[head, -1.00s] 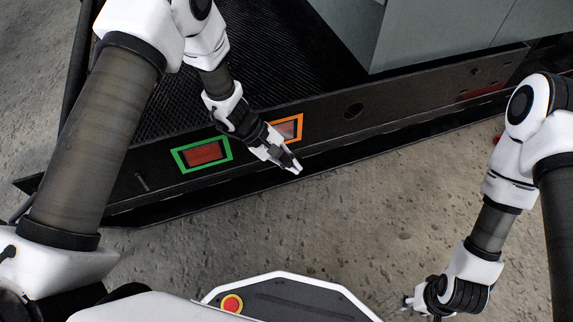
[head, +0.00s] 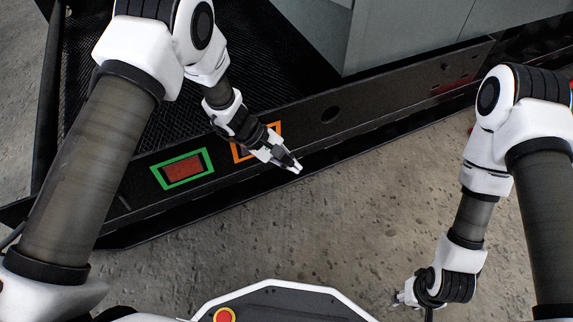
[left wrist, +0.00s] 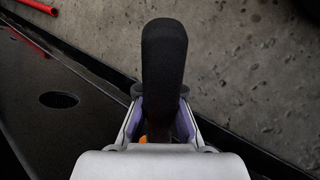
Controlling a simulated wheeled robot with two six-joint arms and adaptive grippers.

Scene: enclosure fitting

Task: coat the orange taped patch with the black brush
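The orange taped patch (head: 237,153) is on the dark side rail in the head view. My left arm covers most of it, so its inside is mostly hidden. My left gripper (head: 290,165) is in front of the rail, just right of the patch in the picture. In the left wrist view its fingers (left wrist: 162,110) are closed around the black brush (left wrist: 164,55), whose dark rounded end points away from the wrist. I cannot tell whether the brush touches the rail. My right gripper (head: 404,298) hangs low over the floor, its fingers too small to judge.
A green taped patch (head: 183,169) with a red-brown inside is left of the orange one. A round hole (head: 331,114) is in the rail to the right. Grey cabinets (head: 400,35) stand behind the rail. The concrete floor (head: 340,220) in front is clear.

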